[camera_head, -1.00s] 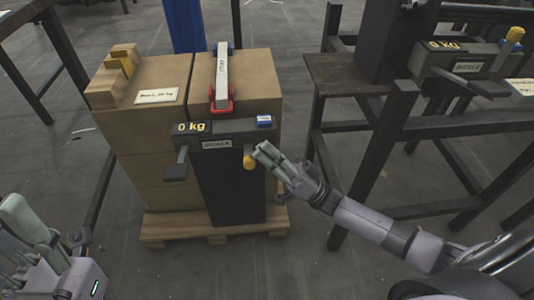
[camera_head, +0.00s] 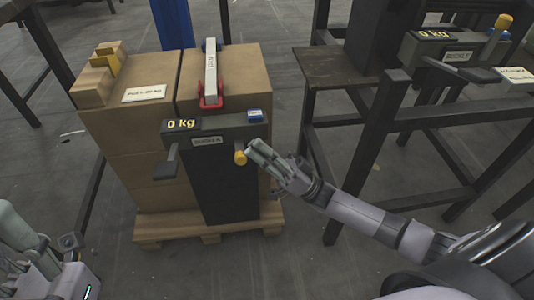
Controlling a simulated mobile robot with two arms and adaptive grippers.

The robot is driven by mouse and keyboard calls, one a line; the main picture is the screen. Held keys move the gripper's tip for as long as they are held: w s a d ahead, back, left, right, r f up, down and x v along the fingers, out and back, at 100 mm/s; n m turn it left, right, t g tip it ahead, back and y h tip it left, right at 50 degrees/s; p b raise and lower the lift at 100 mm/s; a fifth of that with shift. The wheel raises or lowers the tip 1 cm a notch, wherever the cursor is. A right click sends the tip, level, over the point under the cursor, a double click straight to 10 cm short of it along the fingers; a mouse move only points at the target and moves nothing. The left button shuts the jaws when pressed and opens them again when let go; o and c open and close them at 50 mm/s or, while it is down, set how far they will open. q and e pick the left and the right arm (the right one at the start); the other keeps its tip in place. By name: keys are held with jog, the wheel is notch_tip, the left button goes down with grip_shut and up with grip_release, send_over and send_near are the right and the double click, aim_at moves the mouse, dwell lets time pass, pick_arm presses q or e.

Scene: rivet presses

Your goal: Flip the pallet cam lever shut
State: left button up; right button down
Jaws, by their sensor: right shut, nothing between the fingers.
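The cam lever on the pallet's unit shows as a yellow knob (camera_head: 240,157) that hangs below the right end of a dark grey housing (camera_head: 215,137) with a "0 kg" display. My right gripper (camera_head: 254,149) is shut and empty. Its fingertips are just right of the knob; I cannot tell whether they touch it. My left gripper (camera_head: 28,238) is at the lower left, far from the lever, partly cut off by the picture edge; its jaw opening is unclear.
Cardboard boxes (camera_head: 130,125) stand on a wooden pallet (camera_head: 150,228) behind the housing. A red-and-white handle (camera_head: 211,80) lies on top. At right, a dark metal stand (camera_head: 340,165) carries another "0 kg" unit (camera_head: 445,55), its yellow knob (camera_head: 503,21) pointing up. Floor between is clear.

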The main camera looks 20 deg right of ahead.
jog(key=v, duration=1.2)
jog(key=shift+a, duration=0.1)
